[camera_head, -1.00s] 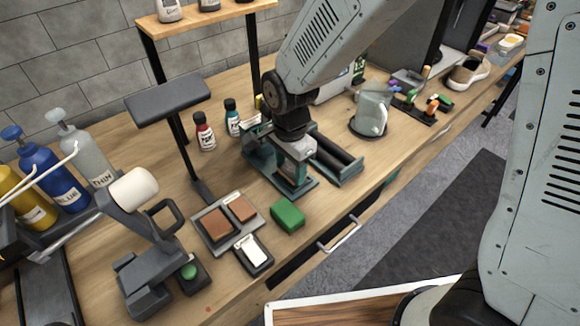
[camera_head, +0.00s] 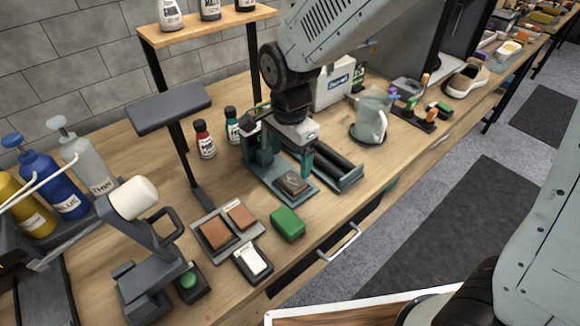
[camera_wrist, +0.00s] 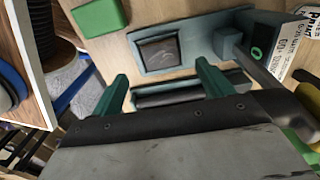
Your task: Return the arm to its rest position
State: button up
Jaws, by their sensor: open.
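My gripper (camera_head: 287,162) hangs over the teal-grey bench device in the middle of the wooden table, with its green fingers apart and nothing between them. In the wrist view the two fingers of my gripper (camera_wrist: 163,75) show wide apart. A dark square block (camera_head: 292,183) sits on the front plate of the teal device (camera_head: 268,183). The block (camera_wrist: 159,52) also shows in the wrist view, in a recess of the plate, apart from the fingers. My upper arm reaches in from the top and is bent down at the wrist.
A black roller (camera_head: 335,163) lies right beside the device. A green block (camera_head: 287,223) and a tray with brown pads (camera_head: 228,231) are in front. A clear pitcher (camera_head: 370,118) stands to the right. A grey lamp-like stand (camera_head: 168,105) and small bottles (camera_head: 205,140) are left of my gripper.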

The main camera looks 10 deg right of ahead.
jog(key=shift+r, duration=0.9)
jog(key=s+d+r+n, duration=0.5)
jog(key=s+d+r, duration=0.1)
jog(key=s+d, duration=0.3)
jog(key=s+d+r+n+t, duration=0.1)
jog(key=s+d+r+n, duration=0.5)
jog(key=s+d, duration=0.4)
jog(key=shift+d+r, duration=0.15)
jog(key=shift+d, duration=1.05)
